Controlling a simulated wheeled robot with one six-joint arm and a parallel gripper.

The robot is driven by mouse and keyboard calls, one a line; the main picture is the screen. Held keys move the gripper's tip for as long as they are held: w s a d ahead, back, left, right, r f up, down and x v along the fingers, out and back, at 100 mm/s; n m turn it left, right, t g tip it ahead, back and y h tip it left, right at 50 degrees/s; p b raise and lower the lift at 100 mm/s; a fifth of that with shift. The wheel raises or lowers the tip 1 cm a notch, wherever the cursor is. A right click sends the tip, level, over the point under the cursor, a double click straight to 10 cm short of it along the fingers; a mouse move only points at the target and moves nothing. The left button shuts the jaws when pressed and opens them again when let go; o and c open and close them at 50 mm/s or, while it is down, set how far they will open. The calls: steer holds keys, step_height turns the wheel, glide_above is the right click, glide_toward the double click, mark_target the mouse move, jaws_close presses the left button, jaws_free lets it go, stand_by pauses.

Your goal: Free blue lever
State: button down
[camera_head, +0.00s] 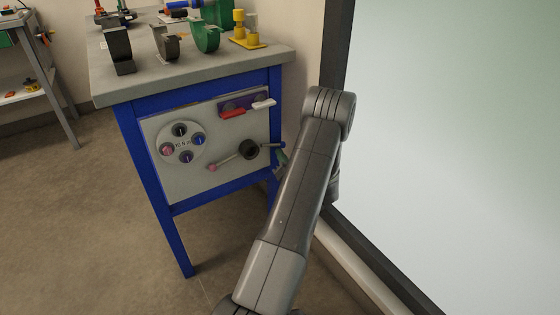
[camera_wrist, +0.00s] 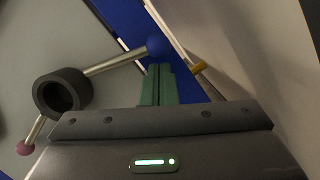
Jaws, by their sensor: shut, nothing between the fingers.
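The lever with the blue ball end (camera_wrist: 157,47) shows in the wrist view as a metal rod reaching up and right from a black round hub (camera_wrist: 62,92). A second rod runs down and left from the hub to a pink ball (camera_wrist: 25,148). In the head view the hub (camera_head: 249,149) sits on the panel's lower right, with the pink ball (camera_head: 212,167) to its left. My gripper (camera_wrist: 159,68) has green fingers, shut and empty, just below the blue ball in the wrist view. I cannot tell whether they touch it.
The grey panel (camera_head: 190,185) also bears a round plate with several coloured knobs (camera_head: 183,143), a red handle (camera_head: 232,113) and a white handle (camera_head: 264,104). The cart's blue leg and a pale wall stand close to my gripper. Clamps and fittings crowd the cart top.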

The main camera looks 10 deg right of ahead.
steer(key=shift+r, duration=0.1)
steer(key=shift+w+d+r+p, duration=0.15)
steer(key=shift+d+r, duration=0.15)
steer(key=shift+r, duration=0.15)
steer(key=shift+w+d+r+p, duration=0.15)
steer(key=shift+d+r, duration=0.1)
steer(key=shift+r, duration=0.2)
